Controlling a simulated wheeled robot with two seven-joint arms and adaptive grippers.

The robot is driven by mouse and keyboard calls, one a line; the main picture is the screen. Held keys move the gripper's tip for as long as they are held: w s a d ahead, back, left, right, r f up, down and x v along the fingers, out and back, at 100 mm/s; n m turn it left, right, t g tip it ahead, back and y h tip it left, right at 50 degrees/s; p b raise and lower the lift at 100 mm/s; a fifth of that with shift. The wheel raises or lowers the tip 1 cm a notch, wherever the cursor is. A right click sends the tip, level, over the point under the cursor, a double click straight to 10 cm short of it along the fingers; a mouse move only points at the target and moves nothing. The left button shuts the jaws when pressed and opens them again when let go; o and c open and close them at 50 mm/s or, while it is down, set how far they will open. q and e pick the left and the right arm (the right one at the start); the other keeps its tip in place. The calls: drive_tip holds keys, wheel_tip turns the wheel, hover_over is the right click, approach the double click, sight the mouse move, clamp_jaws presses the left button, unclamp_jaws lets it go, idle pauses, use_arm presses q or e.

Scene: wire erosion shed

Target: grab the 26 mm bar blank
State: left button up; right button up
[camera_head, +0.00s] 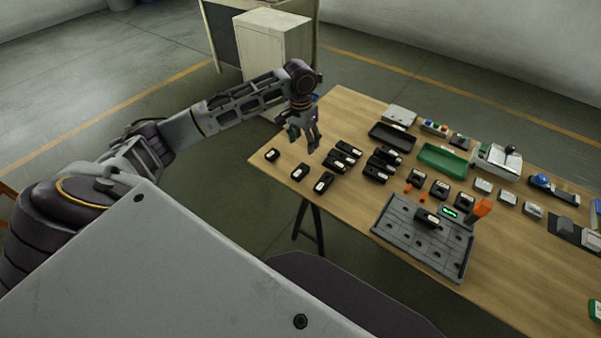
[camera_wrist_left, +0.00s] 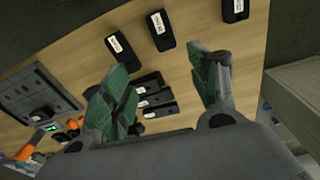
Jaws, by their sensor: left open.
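Several black blocks with white labels lie on the wooden table; the labels are too small to read, so I cannot tell which is the 26 mm bar blank. Three single blocks, such as the middle block (camera_head: 299,172), form a spaced row near the left edge. Behind them lie a close group (camera_head: 342,156) and another group (camera_head: 379,165). My left gripper (camera_head: 303,140) is open and empty above the table's left end. In the left wrist view its green-padded fingers (camera_wrist_left: 163,68) stand apart, with a close group of blocks (camera_wrist_left: 153,92) below and between them. My right gripper is out of view.
A grey fixture plate (camera_head: 455,262) holds a black block, with a green display and orange parts nearby. A black tray (camera_head: 392,137) and a green tray (camera_head: 443,160) stand farther back. A pale cabinet (camera_head: 275,45) stands behind the table. The table's near left corner is bare.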

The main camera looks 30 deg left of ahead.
use_arm(q)
drive_tip(key=shift+s+a+n+g, duration=0.3)
drive_tip(key=shift+s+a+n, duration=0.2)
drive_tip(key=shift+s, duration=0.2)
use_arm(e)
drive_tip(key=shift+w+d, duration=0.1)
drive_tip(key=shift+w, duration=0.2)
